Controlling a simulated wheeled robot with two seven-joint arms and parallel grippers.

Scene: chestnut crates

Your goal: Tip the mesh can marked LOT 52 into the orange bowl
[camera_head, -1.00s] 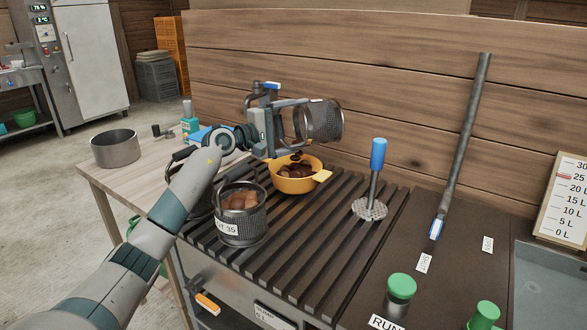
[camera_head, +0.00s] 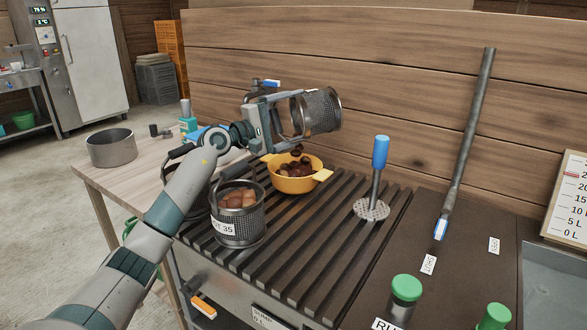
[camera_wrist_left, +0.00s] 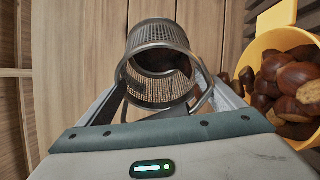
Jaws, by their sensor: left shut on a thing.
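My left gripper (camera_head: 292,118) is shut on a grey wire-mesh can (camera_head: 321,110) and holds it tipped above the orange bowl (camera_head: 296,186). The can's label is out of sight, so I cannot read its lot. Brown chestnuts (camera_head: 295,169) are heaped in the bowl, and one or two show just above it, under the can. In the left wrist view, the can (camera_wrist_left: 160,60) lies between the fingers and the mesh inside looks mostly bare; the bowl (camera_wrist_left: 275,17) with chestnuts is at right. My right gripper is not in view.
Another mesh can (camera_head: 238,226), its label ending in 35, stands upright with chestnuts on the slatted top (camera_head: 310,240), in front of the bowl. A blue-handled masher (camera_head: 379,155) stands to the right. A steel pot (camera_head: 110,148) is on the wooden table at left.

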